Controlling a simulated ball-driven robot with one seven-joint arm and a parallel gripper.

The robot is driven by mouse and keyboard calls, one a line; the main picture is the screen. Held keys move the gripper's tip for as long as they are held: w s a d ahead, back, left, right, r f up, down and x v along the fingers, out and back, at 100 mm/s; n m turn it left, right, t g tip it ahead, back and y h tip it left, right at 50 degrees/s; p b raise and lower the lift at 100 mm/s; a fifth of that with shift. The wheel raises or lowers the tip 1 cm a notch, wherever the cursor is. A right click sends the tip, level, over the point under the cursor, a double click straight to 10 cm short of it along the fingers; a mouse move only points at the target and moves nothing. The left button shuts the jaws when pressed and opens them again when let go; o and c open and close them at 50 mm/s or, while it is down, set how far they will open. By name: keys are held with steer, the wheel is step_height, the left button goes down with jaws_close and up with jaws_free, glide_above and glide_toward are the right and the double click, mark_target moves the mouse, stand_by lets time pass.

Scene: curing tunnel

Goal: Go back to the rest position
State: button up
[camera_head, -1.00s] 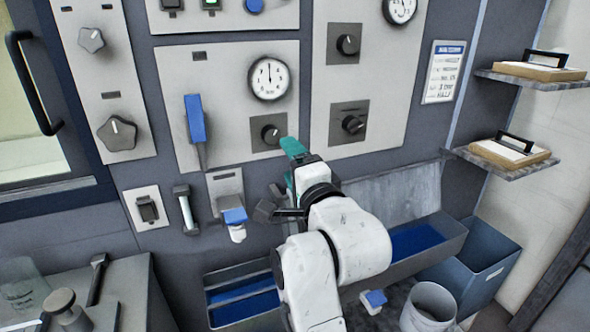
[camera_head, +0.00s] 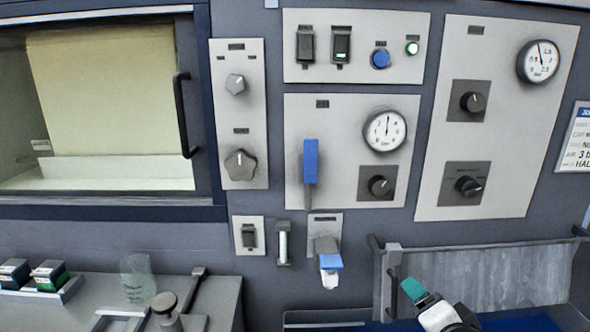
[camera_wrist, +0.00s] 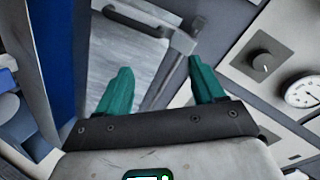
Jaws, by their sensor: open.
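My gripper (camera_wrist: 160,66) is open, with its two teal fingers spread and nothing between them in the wrist view. In the head view, only one teal fingertip of my gripper (camera_head: 413,289) and a bit of white wrist show at the bottom edge. The rest of the arm is out of the frame. The fingers are in front of the grey sloped trough panel (camera_head: 480,278), below the control panels. I cannot tell the exact gap to it.
A blue-handled lever (camera_head: 310,163) hangs on the panel beside a gauge (camera_head: 385,131). A blue-topped nozzle (camera_head: 329,263) juts out below. A tunnel window with a black handle (camera_head: 183,115) is at left. A bench (camera_head: 218,292) holds a glass beaker (camera_head: 137,278) and small boxes (camera_head: 48,275).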

steer(key=s+d+f+n+g, duration=0.2)
steer(key=s+f+n+g, duration=0.15)
steer(key=s+f, duration=0.5)
steer(key=s+d+f+n+g, duration=0.3)
steer(key=s+f+g, duration=0.1)
steer(key=s+f, duration=0.45)
steer(key=s+f+n+g, duration=0.2)
steer(key=s+f, duration=0.2)
steer(key=s, duration=0.4)
steer(key=s+a+f+n+g, duration=0.1)
steer(key=s+f+n+g, duration=0.2)
steer(key=s, duration=0.5)
steer(key=shift+s+a+f+g+y+p, duration=0.2)
steer(key=shift+s+f+g+y+p, duration=0.2)
steer(key=shift+f, duration=0.2)
steer(key=shift+o, duration=0.2)
stand_by(1.7)
